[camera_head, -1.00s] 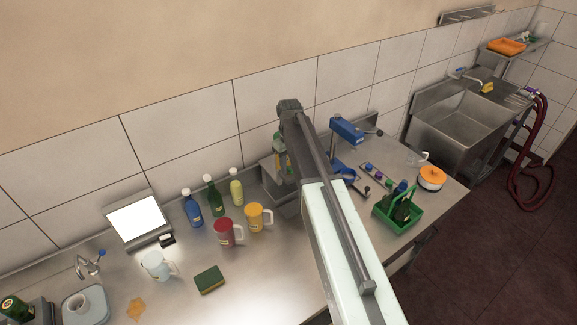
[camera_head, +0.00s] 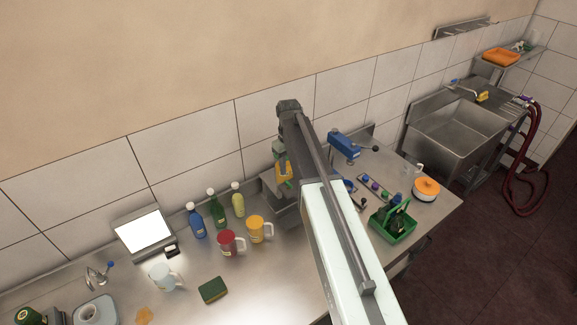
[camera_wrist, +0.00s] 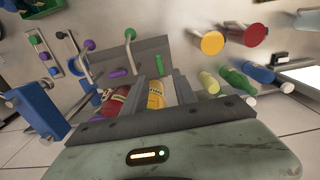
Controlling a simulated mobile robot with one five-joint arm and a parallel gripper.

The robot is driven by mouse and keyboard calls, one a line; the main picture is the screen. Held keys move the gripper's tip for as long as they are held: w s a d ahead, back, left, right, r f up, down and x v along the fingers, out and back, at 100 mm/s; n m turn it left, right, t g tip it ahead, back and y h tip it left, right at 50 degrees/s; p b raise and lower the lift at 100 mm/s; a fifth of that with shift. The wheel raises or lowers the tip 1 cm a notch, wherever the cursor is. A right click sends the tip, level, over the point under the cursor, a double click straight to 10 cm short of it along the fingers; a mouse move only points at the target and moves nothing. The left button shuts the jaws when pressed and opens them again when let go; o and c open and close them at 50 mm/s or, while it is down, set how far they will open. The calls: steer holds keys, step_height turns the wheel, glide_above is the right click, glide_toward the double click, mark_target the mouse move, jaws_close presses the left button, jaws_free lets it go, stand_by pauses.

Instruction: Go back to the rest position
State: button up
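A yellow item (camera_head: 284,171) shows beside my wrist there.
Blue (camera_head: 197,222), green (camera_head: 216,211) and pale yellow (camera_head: 238,202) bottles stand left of the arm. Red (camera_head: 229,243) and orange (camera_head: 257,230) mugs stand in front. A blue press (camera_head: 344,145) and green caddy (camera_head: 392,229) stand right. The front counter has free room.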

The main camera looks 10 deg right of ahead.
steer(key=shift+f, duration=0.1)
steer(key=s+f+m+b, duration=0.1)
steer(key=s+f+b, duration=0.6)
steer(key=f+b, duration=0.1)
steer(key=s+f+m+b, duration=0.2)
steer(key=s+f+b, duration=0.6)
steer(key=s+f+m+b, duration=0.1)
steer(key=s+f+b, duration=0.6)
steer(key=f+b, duration=0.1)
steer(key=shift+s+a+f+m+b, duration=0.3)
steer(key=shift+s+f+m+b, duration=0.05)
steer(key=shift+m+b, duration=0.1)
steer(key=shift+r, duration=0.15)
